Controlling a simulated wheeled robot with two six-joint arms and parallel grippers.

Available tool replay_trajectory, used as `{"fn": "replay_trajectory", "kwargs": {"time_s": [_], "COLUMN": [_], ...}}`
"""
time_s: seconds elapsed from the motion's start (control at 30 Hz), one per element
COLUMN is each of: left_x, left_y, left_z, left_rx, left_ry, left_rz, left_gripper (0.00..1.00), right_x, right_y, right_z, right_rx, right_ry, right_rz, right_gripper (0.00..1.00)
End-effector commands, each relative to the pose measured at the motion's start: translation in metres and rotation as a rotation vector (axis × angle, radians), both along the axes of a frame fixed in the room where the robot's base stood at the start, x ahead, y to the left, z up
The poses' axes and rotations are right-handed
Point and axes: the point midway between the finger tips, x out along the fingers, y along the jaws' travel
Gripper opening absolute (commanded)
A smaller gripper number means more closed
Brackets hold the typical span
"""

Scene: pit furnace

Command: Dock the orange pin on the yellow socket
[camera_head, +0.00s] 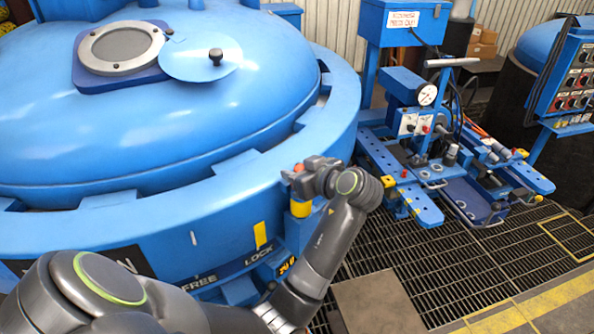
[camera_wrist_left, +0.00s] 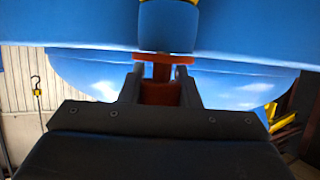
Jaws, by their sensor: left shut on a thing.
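The orange pin (camera_head: 298,168) is at the tip of my left gripper (camera_head: 300,174), near the rim of the big blue furnace. In the left wrist view the orange-red pin (camera_wrist_left: 160,93) sits between the two dark fingers (camera_wrist_left: 160,88), which are shut on it. Its flange shows just past the fingertips. The yellow socket (camera_head: 300,208) is a yellow band on a blue post, just below the gripper in the head view. A bit of yellow and a blue block show at the top of the wrist view, close to the pin. Whether pin and socket touch, I cannot tell. My right gripper is not in view.
The furnace's blue rim (camera_head: 130,222) curves close beside the gripper, with a yellow mark (camera_head: 260,235) and FREE/LOCK lettering. A blue rig with a gauge (camera_head: 427,94) stands to the right. Dark floor grating (camera_head: 450,265) lies open at the lower right.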

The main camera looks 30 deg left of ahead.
Motion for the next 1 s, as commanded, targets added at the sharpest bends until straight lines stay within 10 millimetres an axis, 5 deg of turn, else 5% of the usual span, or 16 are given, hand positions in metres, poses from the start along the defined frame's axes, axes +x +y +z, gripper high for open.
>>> {"fn": "replay_trajectory", "kwargs": {"time_s": [0.07, 0.1, 0.13, 0.47, 1.0], "left_x": [0.000, 0.000, 0.000, -0.001, -0.013], "left_y": [0.000, 0.000, 0.000, -0.002, -0.040], "left_z": [-0.002, -0.001, -0.001, 0.000, 0.016], "left_rx": [0.001, 0.001, 0.001, -0.002, -0.002], "left_ry": [0.000, -0.001, -0.001, 0.001, 0.000], "left_rz": [0.000, 0.000, 0.000, -0.001, -0.002], "left_gripper": [0.02, 0.35, 0.39, 0.39, 0.39], "right_x": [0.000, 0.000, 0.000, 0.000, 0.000], "right_y": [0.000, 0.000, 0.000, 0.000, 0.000], "right_z": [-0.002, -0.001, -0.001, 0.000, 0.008], "right_rx": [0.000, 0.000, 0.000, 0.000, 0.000], "right_ry": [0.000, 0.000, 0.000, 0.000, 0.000], "right_rz": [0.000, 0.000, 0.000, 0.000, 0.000], "right_gripper": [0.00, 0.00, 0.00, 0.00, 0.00]}}
